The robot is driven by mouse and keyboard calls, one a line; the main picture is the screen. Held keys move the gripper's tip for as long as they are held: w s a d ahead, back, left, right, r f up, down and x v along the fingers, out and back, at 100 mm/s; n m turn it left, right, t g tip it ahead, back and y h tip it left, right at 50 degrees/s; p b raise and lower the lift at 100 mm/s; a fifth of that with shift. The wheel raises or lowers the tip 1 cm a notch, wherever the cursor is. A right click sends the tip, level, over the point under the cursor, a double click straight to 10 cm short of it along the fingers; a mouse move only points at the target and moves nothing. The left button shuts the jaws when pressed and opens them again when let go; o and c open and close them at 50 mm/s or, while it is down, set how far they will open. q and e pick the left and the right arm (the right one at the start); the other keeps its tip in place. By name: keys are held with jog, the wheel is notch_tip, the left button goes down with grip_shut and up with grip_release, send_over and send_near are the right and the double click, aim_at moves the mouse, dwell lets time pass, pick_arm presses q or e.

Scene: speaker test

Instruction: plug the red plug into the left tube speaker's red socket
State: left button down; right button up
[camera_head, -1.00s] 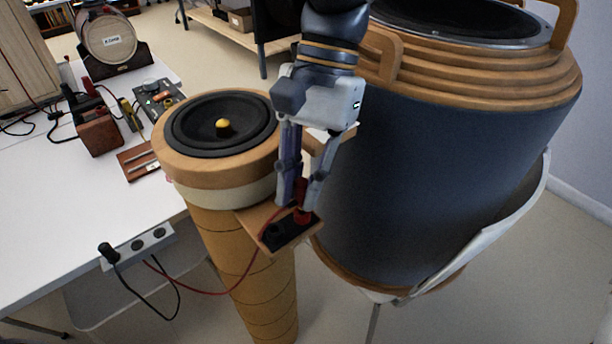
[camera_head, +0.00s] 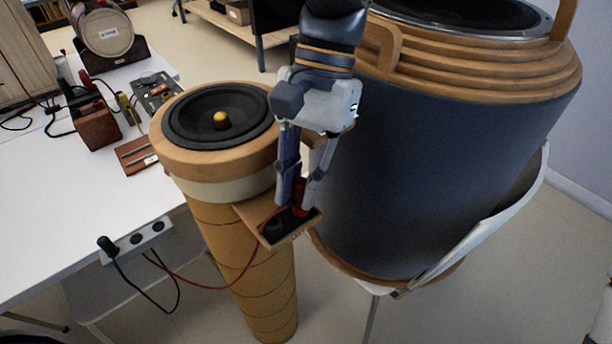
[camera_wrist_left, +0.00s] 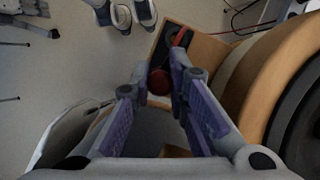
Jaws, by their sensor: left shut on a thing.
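The left tube speaker (camera_head: 245,225) is a tan ringed column with a black cone on top. A small wooden shelf (camera_head: 252,213) on its side carries a dark socket panel (camera_head: 272,232). My left gripper (camera_head: 299,203) points down at the panel's right end, shut on the red plug (camera_head: 301,193). In the left wrist view, the red plug (camera_wrist_left: 159,82) shows between the fingertips, beside the dark panel (camera_wrist_left: 168,45). The fingers and plug hide the red socket, so I cannot tell whether the plug is in it. My right gripper is not in view.
A large blue drum-like speaker (camera_head: 430,170) stands close on the right of my gripper. A red cable (camera_head: 205,291) hangs in a loop on the left. A grey socket strip (camera_head: 138,240) with a black plug (camera_head: 106,244) sits at the white table's (camera_head: 60,215) edge.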

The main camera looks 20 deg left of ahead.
pick_arm(q)
jog(key=shift+f, duration=0.2)
jog(key=c, duration=1.5)
grip_release()
jog(key=shift+o, duration=0.2)
jog(key=shift+r, duration=3.8)
